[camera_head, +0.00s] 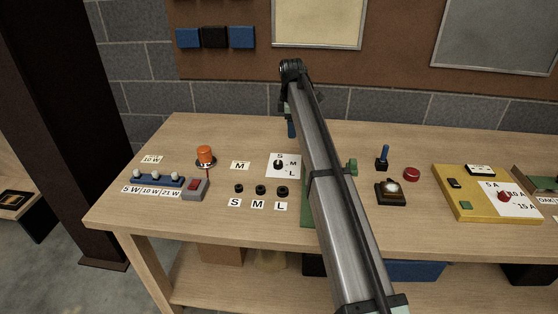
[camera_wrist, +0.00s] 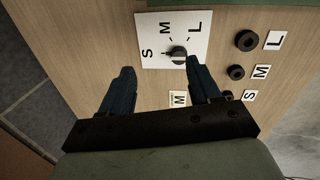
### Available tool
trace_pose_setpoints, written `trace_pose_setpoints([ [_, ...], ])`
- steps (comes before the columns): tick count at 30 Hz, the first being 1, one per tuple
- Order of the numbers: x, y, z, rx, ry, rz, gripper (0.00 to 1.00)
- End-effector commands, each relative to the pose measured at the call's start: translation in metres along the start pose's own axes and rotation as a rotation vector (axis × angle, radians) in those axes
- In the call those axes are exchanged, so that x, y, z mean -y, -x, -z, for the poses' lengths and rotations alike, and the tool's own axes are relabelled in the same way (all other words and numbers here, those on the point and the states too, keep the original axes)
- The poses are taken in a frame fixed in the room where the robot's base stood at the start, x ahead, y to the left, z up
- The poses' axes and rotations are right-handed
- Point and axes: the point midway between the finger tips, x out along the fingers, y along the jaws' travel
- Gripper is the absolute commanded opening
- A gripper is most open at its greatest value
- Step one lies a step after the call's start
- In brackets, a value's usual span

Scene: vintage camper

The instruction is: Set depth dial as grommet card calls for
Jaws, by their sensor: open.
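The depth dial is a dark knob (camera_head: 278,164) on a white plate (camera_head: 271,172) marked S, M and L. The knob also shows in the wrist view (camera_wrist: 178,56); which letter it points to is too small to tell. A small card marked M (camera_head: 240,165) lies left of the plate and shows in the wrist view (camera_wrist: 178,98). My gripper (camera_wrist: 160,68) is open and empty above the bench, its blue fingers apart. In the wrist view the right fingertip overlaps the lower edge of the dial plate. In the head view one blue finger (camera_head: 291,129) shows.
Black grommets (camera_head: 260,190) with S, M, L labels sit in front of the plate. An orange lamp (camera_head: 205,155), a blue switch strip (camera_head: 155,180) and a red-button box (camera_head: 195,188) stand left. A yellow panel (camera_head: 460,200) is right; my arm hides the bench middle.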

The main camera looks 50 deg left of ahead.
Motion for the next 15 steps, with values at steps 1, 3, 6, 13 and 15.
trace_pose_setpoints([
  [1,0.007,0.001,0.018,-0.012,0.028,0.024,0.62],
  [3,0.014,0.003,0.032,-0.025,0.052,0.051,0.62],
  [6,0.020,0.002,0.043,-0.033,0.071,0.070,0.62],
  [13,0.023,-0.018,0.044,-0.035,0.074,0.076,0.62],
  [15,0.024,-0.030,0.045,-0.034,0.074,0.076,0.62],
])
